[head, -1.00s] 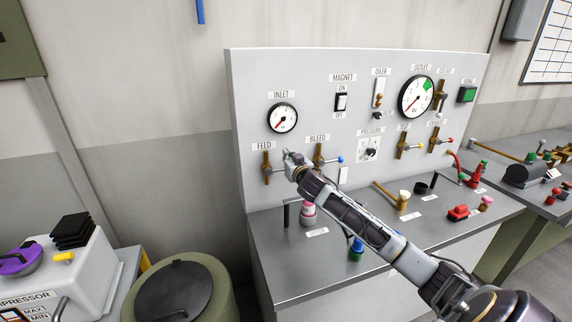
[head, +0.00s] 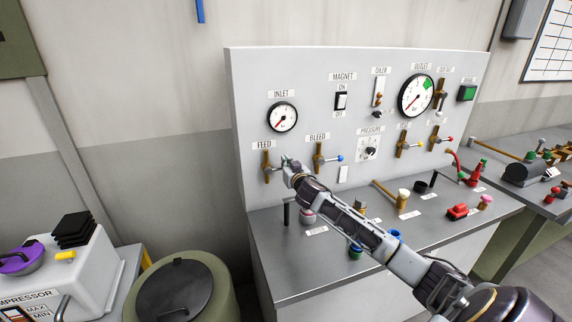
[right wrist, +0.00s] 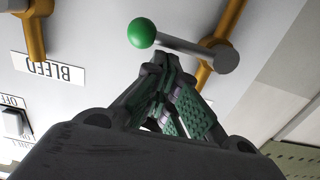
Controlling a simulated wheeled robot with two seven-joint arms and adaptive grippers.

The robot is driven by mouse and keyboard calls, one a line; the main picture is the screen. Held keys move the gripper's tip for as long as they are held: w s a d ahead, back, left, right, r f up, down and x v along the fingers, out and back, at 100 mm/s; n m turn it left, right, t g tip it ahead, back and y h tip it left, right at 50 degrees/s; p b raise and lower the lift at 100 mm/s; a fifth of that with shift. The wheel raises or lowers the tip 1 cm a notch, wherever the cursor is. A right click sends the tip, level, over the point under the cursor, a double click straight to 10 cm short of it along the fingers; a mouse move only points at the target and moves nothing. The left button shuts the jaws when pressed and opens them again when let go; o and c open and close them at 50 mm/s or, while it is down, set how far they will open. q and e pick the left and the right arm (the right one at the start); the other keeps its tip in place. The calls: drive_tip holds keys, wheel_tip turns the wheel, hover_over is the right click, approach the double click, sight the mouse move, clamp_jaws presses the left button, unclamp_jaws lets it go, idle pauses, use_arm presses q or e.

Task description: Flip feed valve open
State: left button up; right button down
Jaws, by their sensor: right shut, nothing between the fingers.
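The feed valve (head: 267,169) is a brass pipe with a grey lever under the FEED label at the panel's left. In the head view its lever points right toward my right gripper (head: 286,162), which hides the end. In the right wrist view the lever's green ball (right wrist: 141,32) and grey hub (right wrist: 226,58) show, joined by a short rod. My right gripper (right wrist: 160,68) is shut and empty, its fingertips close to the rod near the ball. I cannot tell whether they touch. My left gripper is not in view.
The bleed valve (head: 319,158), with a blue-ended lever, is just right of my gripper. The inlet gauge (head: 282,117) is above. Small bottles and tools stand on the grey bench (head: 285,265) below. A lidded drum (head: 180,290) stands at the lower left.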

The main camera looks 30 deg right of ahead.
drive_tip(key=shift+d+f+m+b, duration=0.2)
drive_tip(key=shift+f+m+b, duration=0.25)
drive_tip(key=shift+m, duration=0.25)
idle(0.4)
wheel_tip(320, 180, down, 7)
drive_tip(key=a+m, duration=0.1)
drive_tip(key=m, duration=1)
drive_tip(key=shift+f+m+t+y, duration=0.15)
drive_tip(key=shift+m+t+y, duration=0.15)
drive_tip(key=shift+m+y, duration=0.1)
drive_tip(key=shift+w, duration=0.1)
idle(0.6)
